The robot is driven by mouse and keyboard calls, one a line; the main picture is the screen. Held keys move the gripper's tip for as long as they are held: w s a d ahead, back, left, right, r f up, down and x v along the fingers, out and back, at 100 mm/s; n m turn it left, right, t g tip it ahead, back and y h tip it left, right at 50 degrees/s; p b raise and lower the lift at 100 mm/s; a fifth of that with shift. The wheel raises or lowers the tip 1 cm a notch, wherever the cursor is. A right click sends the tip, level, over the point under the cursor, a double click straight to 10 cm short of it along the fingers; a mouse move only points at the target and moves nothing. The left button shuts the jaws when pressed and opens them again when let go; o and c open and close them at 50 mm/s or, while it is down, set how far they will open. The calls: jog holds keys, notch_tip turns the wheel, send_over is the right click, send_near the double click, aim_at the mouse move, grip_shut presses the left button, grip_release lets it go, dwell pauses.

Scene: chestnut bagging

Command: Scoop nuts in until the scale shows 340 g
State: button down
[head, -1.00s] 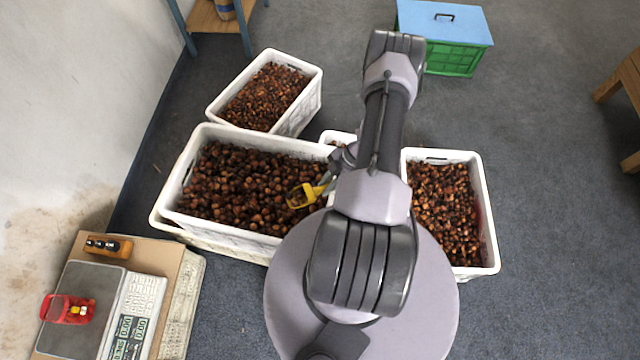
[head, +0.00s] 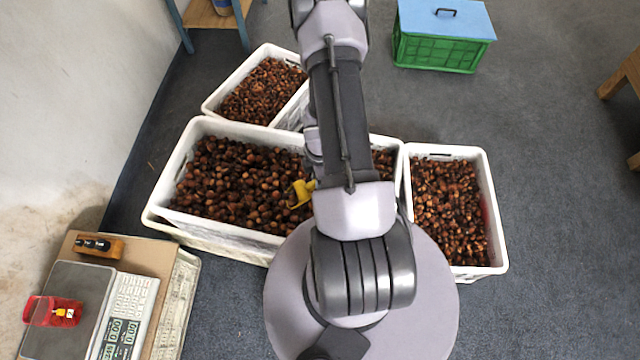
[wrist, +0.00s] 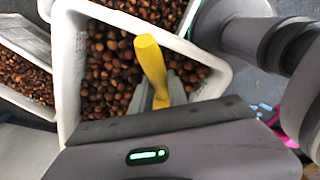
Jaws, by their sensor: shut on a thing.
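My gripper (wrist: 158,98) is shut on the handle of a yellow scoop (wrist: 150,60) in the wrist view. The scoop (head: 299,193) also shows in the head view, low over the nuts in the large middle crate; my arm hides the gripper and part of the scoop there. I cannot tell whether the scoop holds nuts. The large white crate (head: 180,160) is full of brown chestnuts (head: 235,180). The scale (head: 70,310) stands at the lower left with a red bag or basket (head: 52,311) on its plate. Its display (head: 120,335) is too small to read surely.
A second nut crate (head: 212,100) stands behind and a third crate (head: 497,240) at the right. A wooden block with dark round items (head: 97,245) lies by the scale. A green crate with a blue lid (head: 440,50) stands at the back. Open floor lies at the right.

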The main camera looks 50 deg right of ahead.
jog(key=shift+w+a+h+b, duration=0.3)
jog(key=shift+h+b, duration=0.1)
jog(key=shift+b, duration=0.3)
jog(key=w+a+r+g+h+p, duration=0.1)
jog(key=w+a+r+g+h, duration=0.1)
jog(key=a+r+g+h, duration=0.1)
jog(key=shift+w+a+r+h, duration=0.4)
jog(key=shift+a+r+h, duration=0.45)
jog(key=shift+a+h, duration=0.35)
jog(key=shift+d, duration=0.1)
